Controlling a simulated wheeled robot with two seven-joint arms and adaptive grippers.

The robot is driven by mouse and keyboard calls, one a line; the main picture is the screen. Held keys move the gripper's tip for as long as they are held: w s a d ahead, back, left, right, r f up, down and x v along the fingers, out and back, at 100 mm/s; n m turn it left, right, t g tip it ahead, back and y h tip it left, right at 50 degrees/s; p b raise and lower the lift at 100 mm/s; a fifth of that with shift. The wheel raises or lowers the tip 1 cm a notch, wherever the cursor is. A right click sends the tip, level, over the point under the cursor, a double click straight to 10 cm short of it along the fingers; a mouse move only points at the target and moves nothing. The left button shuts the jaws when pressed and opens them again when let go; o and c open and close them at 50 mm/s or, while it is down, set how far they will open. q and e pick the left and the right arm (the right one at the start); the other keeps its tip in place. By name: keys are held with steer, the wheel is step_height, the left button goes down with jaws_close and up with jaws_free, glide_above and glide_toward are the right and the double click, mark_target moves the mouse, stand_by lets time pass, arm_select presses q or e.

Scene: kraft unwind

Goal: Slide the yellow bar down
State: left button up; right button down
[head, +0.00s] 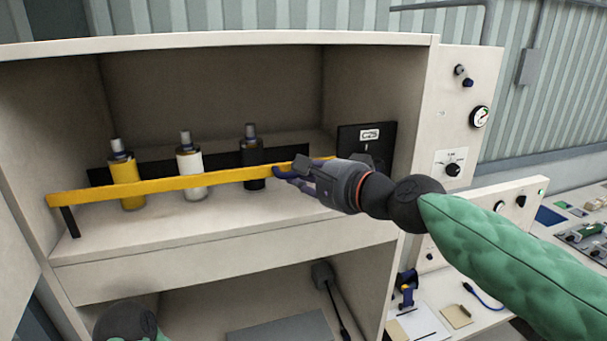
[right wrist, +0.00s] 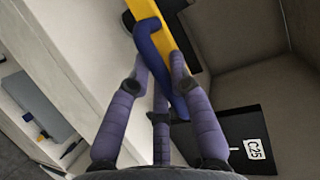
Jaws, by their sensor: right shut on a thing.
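The yellow bar (head: 160,187) runs across the front of the upper cabinet shelf, slightly tilted, higher at its right end. A dark post (head: 70,222) stands under its left end. My right gripper (head: 290,173) is shut on the bar near its right end. The bar's far right end is partly hidden by the gripper. A part of my left arm (head: 125,320) shows at the lower left edge, but its fingers are not visible.
Behind the bar stand a yellow bottle (head: 124,170), a white bottle (head: 190,165) and a black bottle (head: 252,150). A black C25 panel (head: 366,140) is at the shelf's right. The cabinet's right side panel (head: 460,110) carries knobs and a gauge. The lower compartment (head: 220,310) is open.

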mark_target(303, 213)
steer(key=shift+f+b, duration=1.6)
steer(key=shift+f, duration=0.65)
steer(key=c, duration=1.1)
jaws_free()
steer(key=shift+w+a+r, duration=0.1)
steer(key=v, duration=1.2)
